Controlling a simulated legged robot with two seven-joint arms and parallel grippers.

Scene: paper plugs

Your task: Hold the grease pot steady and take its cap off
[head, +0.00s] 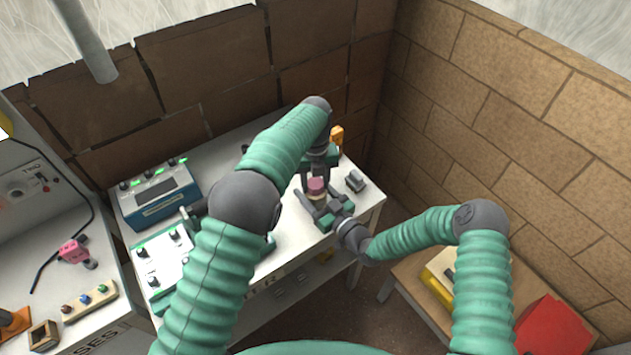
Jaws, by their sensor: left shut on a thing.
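The grease pot (318,196) is a small pale pot near the right end of the white table, and its pink-purple cap (316,185) is at its top. My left gripper (315,175) comes down from above and is shut on the cap. My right gripper (316,203) reaches in low from the right, with its fingers beside the pot. I cannot tell if they touch it. The arms and grippers hide parts of the pot, and I cannot see any gap between cap and pot.
A grey block (355,181) lies right of the pot, and an orange object (337,134) stands behind. A blue instrument (158,196) and a white-green panel (162,256) fill the table's left. Brick walls close the back and right. A low wooden table (412,296) stands at right.

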